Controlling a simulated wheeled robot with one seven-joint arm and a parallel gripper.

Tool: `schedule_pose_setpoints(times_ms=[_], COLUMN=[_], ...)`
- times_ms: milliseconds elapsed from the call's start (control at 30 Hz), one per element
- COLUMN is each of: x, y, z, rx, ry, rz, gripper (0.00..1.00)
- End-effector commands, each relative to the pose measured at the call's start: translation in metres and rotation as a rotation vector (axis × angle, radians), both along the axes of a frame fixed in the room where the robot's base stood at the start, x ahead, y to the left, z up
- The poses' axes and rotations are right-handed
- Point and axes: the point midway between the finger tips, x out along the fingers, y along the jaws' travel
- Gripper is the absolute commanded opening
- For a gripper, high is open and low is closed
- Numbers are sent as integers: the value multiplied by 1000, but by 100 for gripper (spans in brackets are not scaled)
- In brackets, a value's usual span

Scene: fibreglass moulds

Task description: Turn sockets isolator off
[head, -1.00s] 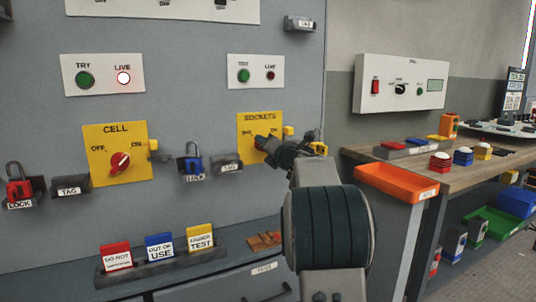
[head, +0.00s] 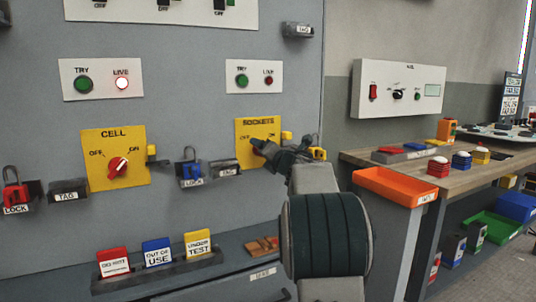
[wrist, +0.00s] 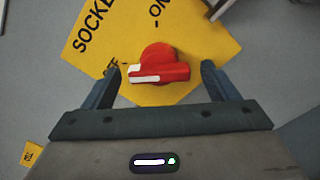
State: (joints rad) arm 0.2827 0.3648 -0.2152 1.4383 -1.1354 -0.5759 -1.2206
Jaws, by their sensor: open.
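The yellow SOCKETS isolator plate (head: 247,127) is on the grey wall panel in the head view. Its red knob (wrist: 158,66) shows clearly in the wrist view, with its white mark on the left end, towards the OFF label (wrist: 114,67). My gripper (wrist: 160,76) is open, with one finger on each side of the knob and gaps between fingers and knob. In the head view my gripper (head: 260,149) covers most of the knob. The SOCKETS LIVE lamp (head: 268,80) looks dark.
The yellow CELL isolator (head: 115,160) is to the left, with its LIVE lamp (head: 122,83) lit. A blue padlock (head: 190,170) and a tag holder (head: 228,168) sit just below left of my gripper.

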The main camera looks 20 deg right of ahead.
Motion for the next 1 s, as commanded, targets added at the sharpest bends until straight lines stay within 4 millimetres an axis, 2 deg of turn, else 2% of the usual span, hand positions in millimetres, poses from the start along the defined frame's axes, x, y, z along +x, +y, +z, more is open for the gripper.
schedule_pose_setpoints(times_ms=[167, 267, 700, 833, 1000], x=[-11, -26, -114, -130, -138], y=[-1, -1, -4, -5, -5], z=[0, 1, 1, 1, 0], rx=[0, 2, 0, -1, -1], ry=[0, -1, -1, 0, 0], rz=[-1, 0, -1, -1, 0], gripper=[81, 81, 81, 81, 81])
